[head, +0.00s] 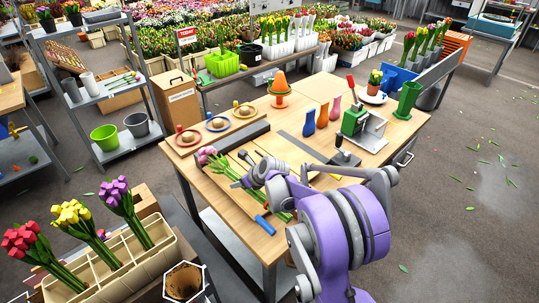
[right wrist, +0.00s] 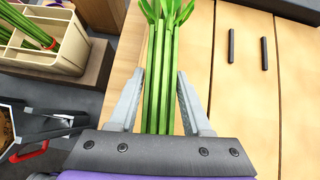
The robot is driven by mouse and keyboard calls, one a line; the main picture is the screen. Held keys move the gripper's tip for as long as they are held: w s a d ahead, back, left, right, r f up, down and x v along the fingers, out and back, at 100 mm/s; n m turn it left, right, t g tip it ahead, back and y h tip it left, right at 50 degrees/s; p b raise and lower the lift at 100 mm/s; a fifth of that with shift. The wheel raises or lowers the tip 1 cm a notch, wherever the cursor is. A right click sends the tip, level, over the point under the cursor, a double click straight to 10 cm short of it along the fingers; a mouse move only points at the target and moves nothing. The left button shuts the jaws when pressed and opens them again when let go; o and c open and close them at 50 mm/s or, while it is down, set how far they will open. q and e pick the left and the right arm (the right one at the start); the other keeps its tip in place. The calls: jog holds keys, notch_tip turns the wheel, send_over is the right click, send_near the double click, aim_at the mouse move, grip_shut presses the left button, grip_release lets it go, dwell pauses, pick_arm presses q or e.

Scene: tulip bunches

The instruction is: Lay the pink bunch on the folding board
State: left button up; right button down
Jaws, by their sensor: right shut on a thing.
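The pink bunch (head: 207,156) has pink heads pointing left and green stems running toward the lower right. My right gripper (right wrist: 156,92) is shut on its green stems (right wrist: 160,60), one finger on each side. The heads are out of frame in the right wrist view. I cannot tell whether the bunch touches the board. My purple right arm hides part of the board and table in the head view. My left gripper is not in view.
A cream divided crate (head: 160,262) with red, yellow and purple bunches stands at lower left. Two black pegs (right wrist: 231,43) are on the panels. A blue-handled tool (head: 264,226) lies near the table's front. Vases (head: 309,122) and a grey-green device (head: 362,127) stand at the back right.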

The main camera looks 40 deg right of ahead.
jog(key=w+d+r+m, duration=0.1)
jog(key=d+r, duration=0.3)
jog(key=d, duration=1.1)
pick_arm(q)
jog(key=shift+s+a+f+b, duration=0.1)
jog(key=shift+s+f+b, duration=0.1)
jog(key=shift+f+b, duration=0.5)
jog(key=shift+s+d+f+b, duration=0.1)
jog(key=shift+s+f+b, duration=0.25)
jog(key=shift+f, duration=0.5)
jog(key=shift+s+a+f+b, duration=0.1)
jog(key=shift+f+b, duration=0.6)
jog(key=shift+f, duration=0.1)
pick_arm(e)
jog(key=shift+h, duration=0.4)
jog(key=shift+f, duration=2.65)
jog(key=shift+c, duration=1.3)
grip_release()
jog(key=v, duration=1)
jog(key=shift+s+r, duration=0.2)
jog(key=shift+s, duration=0.2)
